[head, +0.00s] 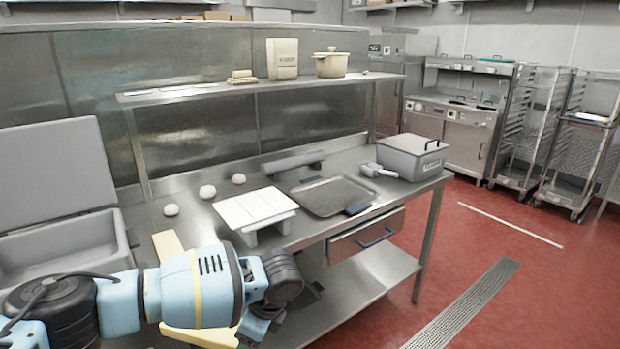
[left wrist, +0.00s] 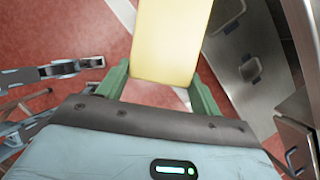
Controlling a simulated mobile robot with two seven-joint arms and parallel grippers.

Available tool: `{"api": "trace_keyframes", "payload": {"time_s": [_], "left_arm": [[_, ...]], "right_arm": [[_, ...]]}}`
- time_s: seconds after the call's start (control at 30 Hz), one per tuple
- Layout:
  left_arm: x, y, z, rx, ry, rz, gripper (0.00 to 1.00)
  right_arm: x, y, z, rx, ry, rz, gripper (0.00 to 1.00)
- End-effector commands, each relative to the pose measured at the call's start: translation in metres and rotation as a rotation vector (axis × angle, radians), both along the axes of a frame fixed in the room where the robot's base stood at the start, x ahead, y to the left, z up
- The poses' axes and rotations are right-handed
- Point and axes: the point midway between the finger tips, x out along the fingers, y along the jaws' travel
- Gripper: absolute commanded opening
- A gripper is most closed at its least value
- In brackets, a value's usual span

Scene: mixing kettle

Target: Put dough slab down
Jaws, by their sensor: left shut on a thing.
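The dough slab is a flat, pale yellow piece (left wrist: 165,42), seen in the left wrist view running up from between the green fingers of my left gripper (left wrist: 160,88). The gripper is shut on it. Red floor shows behind the slab there, with steel furniture to the right. In the head view my left arm covers the fingers. A pale yellow piece (head: 200,337) shows below the arm at the bottom edge and may be the slab; another pale piece shows above the arm. I cannot tell if they are one thing.
The steel table (head: 155,196) carries dough balls (head: 207,191), a white sectioned board on a stand (head: 255,208), a grey roller (head: 291,163), a flat tray (head: 335,195), a scoop (head: 376,170) and a lidded box (head: 410,158). An open bin (head: 60,252) stands left.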

Motion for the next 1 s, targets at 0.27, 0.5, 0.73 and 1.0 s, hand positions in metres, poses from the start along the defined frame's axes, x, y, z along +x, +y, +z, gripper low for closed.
{"api": "trace_keyframes", "payload": {"time_s": [0.27,0.5,0.73,1.0], "left_arm": [[-0.025,0.029,0.013,0.001,-0.002,0.474,0.27],[-0.05,0.05,0.025,0.0,0.0,0.878,0.27],[-0.076,0.069,0.039,0.0,0.001,1.253,0.27],[-0.104,0.085,0.056,0.0,0.002,1.633,0.27]], "right_arm": [[0.001,0.0,0.0,0.0,-0.001,-0.001,0.36],[0.001,0.0,0.0,0.0,-0.001,-0.001,0.36],[0.001,0.0,0.0,-0.001,-0.001,0.0,0.36],[0.001,-0.001,0.0,-0.001,-0.001,0.0,0.36]]}}
